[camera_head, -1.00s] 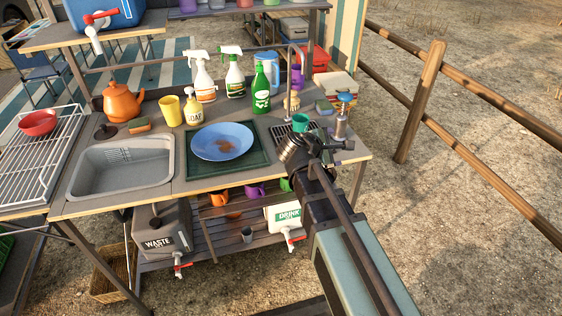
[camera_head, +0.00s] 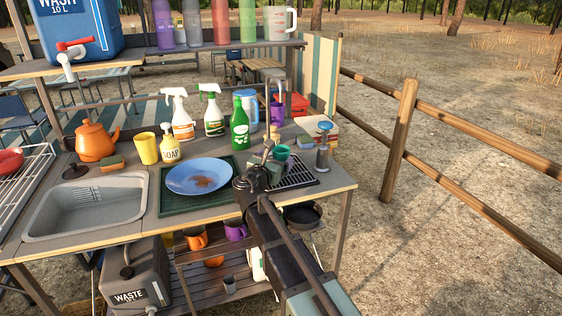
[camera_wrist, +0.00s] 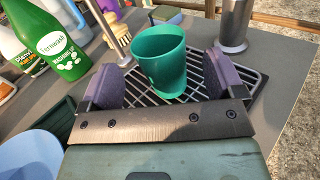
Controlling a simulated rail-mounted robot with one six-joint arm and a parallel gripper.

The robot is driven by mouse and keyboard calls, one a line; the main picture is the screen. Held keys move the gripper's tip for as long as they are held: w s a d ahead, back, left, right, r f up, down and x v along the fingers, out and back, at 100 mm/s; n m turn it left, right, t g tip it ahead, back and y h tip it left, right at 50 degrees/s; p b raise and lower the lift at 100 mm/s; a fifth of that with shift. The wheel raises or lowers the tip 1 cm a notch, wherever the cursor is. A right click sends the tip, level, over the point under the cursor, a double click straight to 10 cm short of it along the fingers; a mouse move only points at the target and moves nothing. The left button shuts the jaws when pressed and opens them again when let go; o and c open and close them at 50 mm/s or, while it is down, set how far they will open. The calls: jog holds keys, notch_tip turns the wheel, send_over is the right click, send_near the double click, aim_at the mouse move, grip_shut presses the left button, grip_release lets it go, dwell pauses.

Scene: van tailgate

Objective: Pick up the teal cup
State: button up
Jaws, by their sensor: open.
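The teal cup (camera_wrist: 160,60) stands upright on a black grate in the wrist view. In the head view the cup (camera_head: 282,153) shows only in part, behind the end of my arm, at the right of the counter. My gripper (camera_wrist: 161,84) is open, with one purple-grey finger pad on each side of the cup. Gaps show between the cup and both pads. In the head view my gripper (camera_head: 266,162) is just in front of the cup and hides part of it.
The black grate (camera_head: 300,172) lies by the counter's right edge, with a metal pepper-mill-like item (camera_head: 323,150) behind it. A green bottle (camera_head: 239,126) and a blue plate (camera_head: 183,178) on a green tray are to the left. A tap rises behind the cup.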

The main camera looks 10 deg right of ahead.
aim_at(278, 156)
jog(key=x, duration=0.4)
jog(key=shift+w+d, duration=0.1)
jog(key=shift+w, duration=0.15)
jog(key=shift+s, duration=0.1)
jog(key=c, duration=1)
jog(key=shift+r, duration=0.15)
